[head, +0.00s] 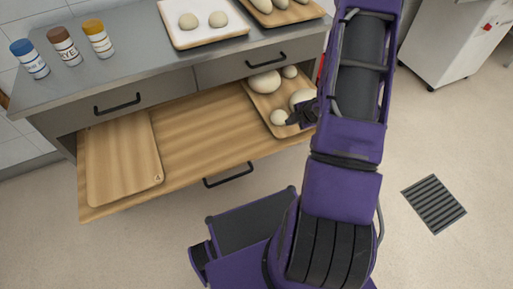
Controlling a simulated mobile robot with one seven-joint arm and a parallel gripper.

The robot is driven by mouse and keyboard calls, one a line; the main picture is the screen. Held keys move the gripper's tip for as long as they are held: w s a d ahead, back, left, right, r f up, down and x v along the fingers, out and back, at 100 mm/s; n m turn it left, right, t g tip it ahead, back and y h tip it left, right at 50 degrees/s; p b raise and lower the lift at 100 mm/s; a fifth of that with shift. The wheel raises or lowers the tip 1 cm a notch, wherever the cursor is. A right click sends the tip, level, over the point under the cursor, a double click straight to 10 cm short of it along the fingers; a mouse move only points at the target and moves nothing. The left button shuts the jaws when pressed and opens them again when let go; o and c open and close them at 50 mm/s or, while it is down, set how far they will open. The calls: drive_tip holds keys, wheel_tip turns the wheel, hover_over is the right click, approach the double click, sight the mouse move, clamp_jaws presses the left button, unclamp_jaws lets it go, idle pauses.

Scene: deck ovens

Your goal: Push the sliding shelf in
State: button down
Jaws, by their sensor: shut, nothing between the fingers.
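The sliding shelf (193,150) is a wooden board pulled out from under the steel counter, with a black handle (228,175) on its front edge. A plain wooden board (120,160) lies on its left part. A wooden tray (258,106) with several pale dough pieces lies on its right part. My gripper (296,117) is shut and empty, at the right end of the shelf, over or beside the dough tray. My arm hides part of the shelf's right end. I cannot tell whether the gripper touches the tray or the dough.
Two drawers (150,97) with black handles sit above the shelf. On the counter (130,45) stand three jars (62,47) and a white-lined tray (180,43) of dough. A white cabinet (445,40) stands at the right. The floor in front, with a drain grate (433,203), is clear.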

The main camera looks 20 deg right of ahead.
drive_tip(key=s+a+f+g+y, duration=0.1)
drive_tip(key=s+a+f+y, duration=0.4)
drive_tip(key=s+a, duration=0.5)
drive_tip(key=w+a+f+h+b, duration=0.1)
drive_tip(key=w+a+f+b, duration=0.2)
drive_tip(key=w+f, duration=0.4)
drive_tip(key=shift+w+f+m, duration=0.35)
drive_tip(key=shift+f+m, duration=0.05)
drive_tip(key=shift+f, duration=0.5)
drive_tip(key=shift+w, duration=0.1)
